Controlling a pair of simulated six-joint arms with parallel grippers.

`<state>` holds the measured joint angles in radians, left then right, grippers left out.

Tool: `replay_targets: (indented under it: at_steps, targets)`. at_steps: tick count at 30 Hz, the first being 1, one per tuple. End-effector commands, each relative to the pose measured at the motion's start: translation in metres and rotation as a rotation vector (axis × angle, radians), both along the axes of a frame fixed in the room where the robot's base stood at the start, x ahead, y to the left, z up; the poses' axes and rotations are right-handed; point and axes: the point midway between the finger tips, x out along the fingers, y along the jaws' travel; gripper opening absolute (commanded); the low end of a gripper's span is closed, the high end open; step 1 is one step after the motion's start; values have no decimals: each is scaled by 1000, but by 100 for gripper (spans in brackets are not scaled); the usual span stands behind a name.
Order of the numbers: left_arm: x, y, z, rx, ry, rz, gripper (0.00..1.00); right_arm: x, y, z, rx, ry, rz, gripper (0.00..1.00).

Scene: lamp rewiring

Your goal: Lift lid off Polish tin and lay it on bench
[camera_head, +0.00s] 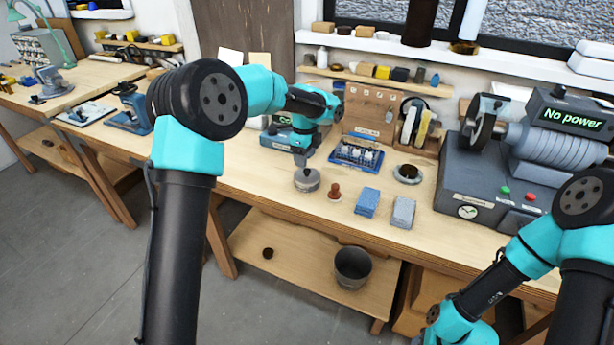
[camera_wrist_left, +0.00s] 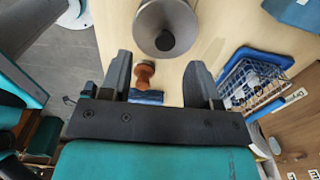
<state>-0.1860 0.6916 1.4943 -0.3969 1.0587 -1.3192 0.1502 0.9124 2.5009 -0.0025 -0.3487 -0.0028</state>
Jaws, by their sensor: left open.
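The Polish tin (camera_head: 306,184) is a small round grey metal tin standing near the middle of the bench (camera_head: 262,188). Its lid (camera_wrist_left: 166,18) is on it and has a dark knob (camera_wrist_left: 165,41). My left gripper (camera_head: 299,158) is above and just behind the tin in the head view. In the left wrist view its two fingers (camera_wrist_left: 160,70) are apart with nothing gripped, and the knob lies beyond the fingertips. My right arm shows at the lower right of the head view, but its gripper is out of frame.
A grey machine (camera_head: 480,178) fills the right end. Bare bench lies left of the tin.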

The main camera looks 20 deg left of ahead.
Motion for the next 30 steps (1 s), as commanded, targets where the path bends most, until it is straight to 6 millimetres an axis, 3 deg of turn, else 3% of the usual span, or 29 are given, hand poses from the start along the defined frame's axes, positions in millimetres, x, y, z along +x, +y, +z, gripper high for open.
replay_targets:
  at_steps: [13, 24, 30]
  targets:
    - [1, 0, -7, 0, 1, 0, 56, 0, 0, 0, 0, 0, 0, 43]
    - [7, -3, -50, -1, 1, 0, 56, 0, 0, 0, 0, 0, 0, 43]
    - [7, -3, -56, -2, 0, -1, 56, 0, 0, 0, 0, 0, 0, 43]
